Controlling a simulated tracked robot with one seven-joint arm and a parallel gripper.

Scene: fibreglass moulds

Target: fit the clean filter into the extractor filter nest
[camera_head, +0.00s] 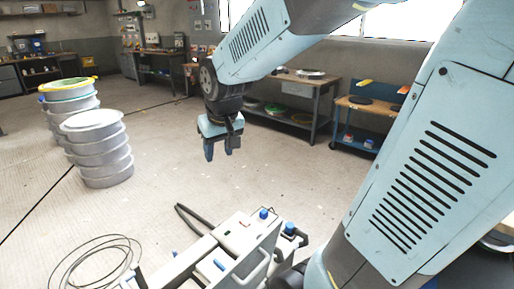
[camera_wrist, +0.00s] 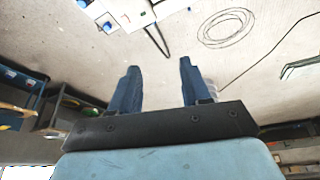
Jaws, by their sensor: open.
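My gripper (camera_head: 219,154) hangs over open floor in the middle of the head view, fingers pointing down, apart and empty. In the wrist view its two blue fingers (camera_wrist: 160,68) are spread with only floor between them. I cannot pick out the clean filter or the extractor filter nest for certain in either view. A white and grey unit (camera_head: 228,240) with blue caps stands at the bottom of the head view, below my gripper. Part of it shows at the top of the wrist view (camera_wrist: 125,12).
Stacked grey round moulds (camera_head: 98,160) stand at left, with another stack with a yellow and green top (camera_head: 68,88) behind. A coiled cable (camera_head: 100,262) lies on the floor. A grey bench (camera_head: 300,85) and a blue-framed bench (camera_head: 365,110) stand at the back. The central floor is clear.

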